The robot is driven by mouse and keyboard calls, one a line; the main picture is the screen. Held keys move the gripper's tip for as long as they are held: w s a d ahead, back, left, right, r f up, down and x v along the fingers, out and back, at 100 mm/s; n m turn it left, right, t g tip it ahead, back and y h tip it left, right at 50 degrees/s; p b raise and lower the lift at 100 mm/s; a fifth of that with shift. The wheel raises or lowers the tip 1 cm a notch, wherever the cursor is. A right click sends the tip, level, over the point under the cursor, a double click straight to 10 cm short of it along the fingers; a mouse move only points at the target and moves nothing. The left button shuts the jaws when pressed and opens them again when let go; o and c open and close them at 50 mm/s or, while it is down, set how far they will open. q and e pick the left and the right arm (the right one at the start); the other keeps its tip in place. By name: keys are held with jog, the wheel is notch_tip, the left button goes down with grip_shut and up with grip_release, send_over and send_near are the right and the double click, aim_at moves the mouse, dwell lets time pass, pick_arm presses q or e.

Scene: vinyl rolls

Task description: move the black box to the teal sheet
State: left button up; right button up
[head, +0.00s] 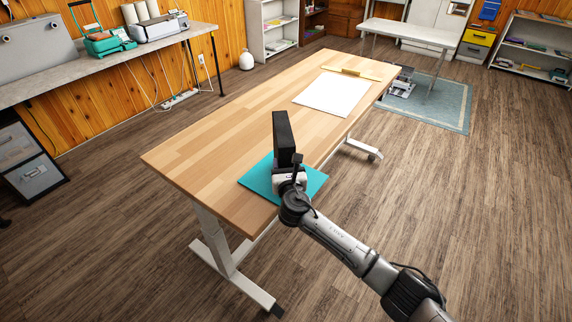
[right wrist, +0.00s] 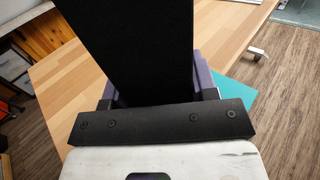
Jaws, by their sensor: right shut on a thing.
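The black box (head: 283,133) is held upright by my right gripper (head: 289,167), over the teal sheet near the front end of the wooden table. The gripper is shut on the box's lower part. In the right wrist view the box (right wrist: 135,45) stands between the two fingers of my gripper (right wrist: 155,95). The teal sheet (head: 313,183) lies flat on the table and is partly hidden by the gripper and arm; a corner of it shows in the right wrist view (right wrist: 232,90). I cannot tell whether the box touches the sheet. My left gripper is not in view.
The wooden table (head: 205,150) is mostly bare. A white sheet (head: 332,93) and a yellowish ruler-like bar (head: 350,72) lie toward its far end. A grey side bench (head: 100,60) with machines stands at the left. The table's left half is free.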

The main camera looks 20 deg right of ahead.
jog(key=shift+f, duration=0.15)
jog(key=shift+f, duration=0.15)
jog(key=shift+f+b, duration=0.3)
jog(key=shift+b, duration=0.05)
jog(key=shift+f, duration=0.15)
dwell(0.4)
jog(key=shift+r+p, duration=0.3)
jog(key=shift+p, duration=0.2)
jog(key=shift+r, duration=0.1)
dwell(0.4)
jog(key=shift+f, duration=0.3)
jog(key=shift+f, duration=0.1)
dwell(0.3)
